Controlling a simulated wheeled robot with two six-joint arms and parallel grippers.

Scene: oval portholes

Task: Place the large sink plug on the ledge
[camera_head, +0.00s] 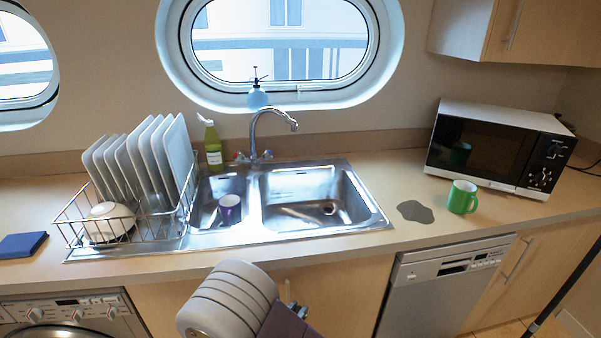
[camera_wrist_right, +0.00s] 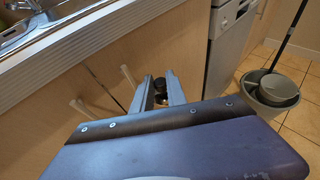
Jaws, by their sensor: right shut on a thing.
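My right gripper (camera_head: 294,308) is low in front of the counter, mostly hidden behind my own arm in the head view. In the right wrist view the gripper (camera_wrist_right: 160,92) is shut on a small dark thing (camera_wrist_right: 160,86), apparently the sink plug; its size is hard to tell. It is held in front of the cupboard doors, below the counter top. The steel sink (camera_head: 310,200) has two basins; the drain of the right basin looks open. The likely ledge is the lower rim of the oval porthole (camera_head: 290,100) above the tap. My left gripper is not in view.
A blue spray bottle (camera_head: 257,98) stands at the porthole. The tap (camera_head: 270,125) and a green bottle (camera_head: 212,145) are behind the sink. A purple cup (camera_head: 230,208) is in the left basin. A dish rack (camera_head: 130,190), green mug (camera_head: 462,197) and microwave (camera_head: 495,145) flank it.

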